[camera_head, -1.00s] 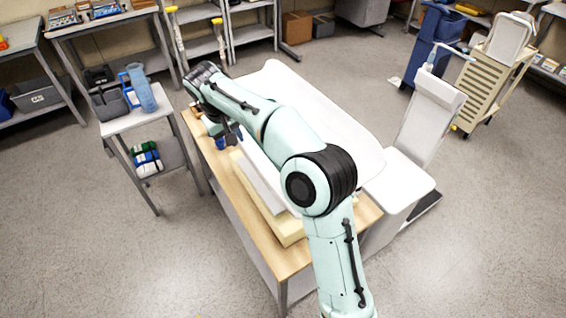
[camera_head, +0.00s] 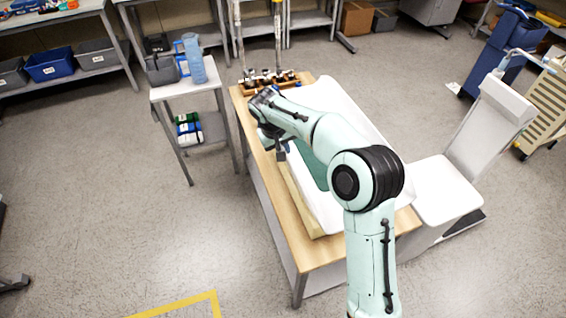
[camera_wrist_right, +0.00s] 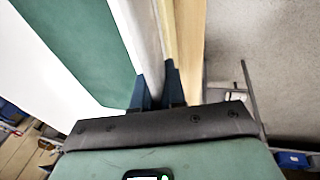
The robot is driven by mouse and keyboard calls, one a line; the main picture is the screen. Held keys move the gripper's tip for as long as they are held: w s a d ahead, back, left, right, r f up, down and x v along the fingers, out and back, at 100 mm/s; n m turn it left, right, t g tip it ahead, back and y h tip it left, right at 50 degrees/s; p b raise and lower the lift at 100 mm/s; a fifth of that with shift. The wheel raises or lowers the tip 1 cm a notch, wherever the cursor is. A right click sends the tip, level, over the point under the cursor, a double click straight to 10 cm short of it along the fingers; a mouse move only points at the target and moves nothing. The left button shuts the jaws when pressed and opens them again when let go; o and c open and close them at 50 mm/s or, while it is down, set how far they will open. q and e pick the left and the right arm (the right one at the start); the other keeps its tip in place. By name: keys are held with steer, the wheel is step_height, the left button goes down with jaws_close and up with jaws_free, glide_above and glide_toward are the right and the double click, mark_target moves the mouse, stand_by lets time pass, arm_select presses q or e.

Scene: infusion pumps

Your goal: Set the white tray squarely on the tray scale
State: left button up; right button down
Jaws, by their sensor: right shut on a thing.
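The large white tray (camera_head: 347,108) lies over the wooden table, partly hidden behind my right arm. A green surface (camera_head: 311,167) shows within its outline. In the right wrist view, a white edge (camera_wrist_right: 142,30) borders the green surface. My right gripper (camera_head: 279,150) is at the tray's left long side; in the right wrist view its dark fingers (camera_wrist_right: 159,88) are closed around the white edge. A pale yellow slab (camera_head: 301,209) lies under the tray's left side. I cannot tell clearly which thing is the tray scale. My left gripper is out of view.
The wooden table (camera_head: 291,237) holds a rack of small bottles (camera_head: 270,82) at its far end. A small side table (camera_head: 181,89) with a blue jug (camera_head: 195,60) stands left. A white seat-like unit (camera_head: 442,190) stands close on the right. The floor at left front is clear.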

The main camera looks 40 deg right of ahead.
steer(key=shift+f, duration=2.95)
steer(key=shift+b, duration=0.3)
steer(key=shift+f, duration=0.15)
steer(key=c, duration=1.2)
jaws_free()
steer(key=p+v, duration=0.1)
steer(key=v, duration=1.1)
steer(key=shift+s+a, duration=0.15)
